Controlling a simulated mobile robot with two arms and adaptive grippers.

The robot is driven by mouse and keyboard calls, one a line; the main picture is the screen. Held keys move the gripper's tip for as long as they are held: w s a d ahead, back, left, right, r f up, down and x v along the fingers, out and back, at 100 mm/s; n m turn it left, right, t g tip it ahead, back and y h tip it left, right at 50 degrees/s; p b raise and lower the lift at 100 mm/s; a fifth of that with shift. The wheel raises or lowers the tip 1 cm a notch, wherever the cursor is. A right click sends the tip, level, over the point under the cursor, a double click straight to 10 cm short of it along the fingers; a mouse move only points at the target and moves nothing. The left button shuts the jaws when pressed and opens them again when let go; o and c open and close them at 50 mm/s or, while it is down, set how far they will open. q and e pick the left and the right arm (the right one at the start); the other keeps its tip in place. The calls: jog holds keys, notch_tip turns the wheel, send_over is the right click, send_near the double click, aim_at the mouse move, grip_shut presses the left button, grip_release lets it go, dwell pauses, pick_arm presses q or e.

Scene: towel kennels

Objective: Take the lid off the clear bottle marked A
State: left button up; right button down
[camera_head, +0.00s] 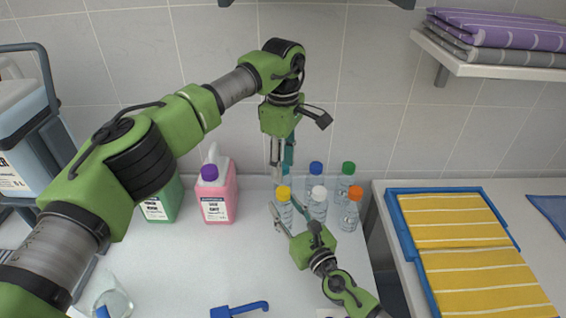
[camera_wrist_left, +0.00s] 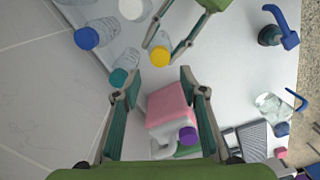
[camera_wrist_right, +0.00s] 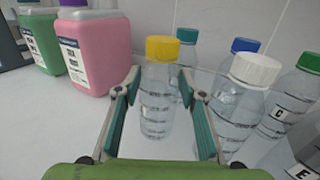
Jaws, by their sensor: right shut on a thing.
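Several clear bottles stand grouped on the counter. The yellow-lidded bottle (camera_head: 283,215) is upright with its lid on; my right gripper (camera_wrist_right: 160,80) is shut on its sides below the lid. No letter A is readable in any view. My left gripper (camera_wrist_left: 152,84) is open and empty, pointing down above the back of the group. A teal-lidded bottle (camera_wrist_right: 187,62) stands behind the yellow one; its lid shows near one left fingertip in the left wrist view (camera_wrist_left: 118,77). White-lidded (camera_head: 318,194), blue-lidded (camera_head: 315,168), green-lidded (camera_head: 348,168) and orange-lidded (camera_head: 355,193) bottles stand to the right.
A pink jug (camera_head: 219,203) and a green jug (camera_head: 165,203) stand left of the bottles. A blue tray (camera_head: 402,222) with yellow towels is right, across a gap. The wall is close behind.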

aim_at(283, 191)
pick_arm(q)
jog(key=m, duration=1.2)
jog(key=shift+m, duration=0.3)
jog(key=shift+f, duration=4)
grip_shut()
